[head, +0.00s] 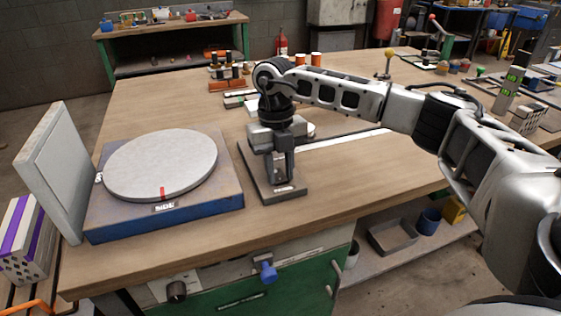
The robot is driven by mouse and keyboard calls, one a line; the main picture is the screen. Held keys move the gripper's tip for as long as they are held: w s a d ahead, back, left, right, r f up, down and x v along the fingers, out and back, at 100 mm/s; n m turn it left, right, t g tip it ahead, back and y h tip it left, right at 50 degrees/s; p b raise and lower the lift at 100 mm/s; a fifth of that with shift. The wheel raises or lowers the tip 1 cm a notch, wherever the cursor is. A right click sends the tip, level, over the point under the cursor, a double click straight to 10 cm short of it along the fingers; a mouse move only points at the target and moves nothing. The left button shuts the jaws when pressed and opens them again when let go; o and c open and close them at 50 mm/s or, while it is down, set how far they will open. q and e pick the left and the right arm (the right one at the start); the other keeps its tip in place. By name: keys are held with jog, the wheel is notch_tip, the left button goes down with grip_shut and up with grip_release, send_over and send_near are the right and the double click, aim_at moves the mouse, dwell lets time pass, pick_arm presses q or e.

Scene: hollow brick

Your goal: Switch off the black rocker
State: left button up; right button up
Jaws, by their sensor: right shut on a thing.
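My right gripper (281,172) points straight down over a dark grey base plate (256,180) on the wooden bench. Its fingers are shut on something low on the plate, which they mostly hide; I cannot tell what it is. I cannot make out a black rocker clearly; the gripper covers much of the plate. A small pale label sits at the plate's front edge. My left gripper is not in view.
Left of the plate, a round grey turntable (160,165) with a red mark sits on a blue base (215,200). A pale upright panel (55,165) stands beside it. A black knob (176,290) and a blue knob (265,270) are on the bench front. The bench's front right is clear.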

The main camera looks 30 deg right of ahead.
jog(key=shift+w+r+g+p, duration=0.15)
jog(key=shift+g+p, duration=0.25)
jog(key=shift+g, duration=0.1)
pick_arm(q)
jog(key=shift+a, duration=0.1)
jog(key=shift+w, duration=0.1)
pick_arm(e)
jog(key=shift+d, duration=0.1)
jog(key=o, duration=1)
pick_arm(q)
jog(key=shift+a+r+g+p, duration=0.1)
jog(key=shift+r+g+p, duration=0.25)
jog(key=shift+p, duration=0.6)
pick_arm(e)
jog(key=v, duration=1.5)
jog(key=shift+w+d+r, duration=0.2)
jog(key=shift+r, duration=0.2)
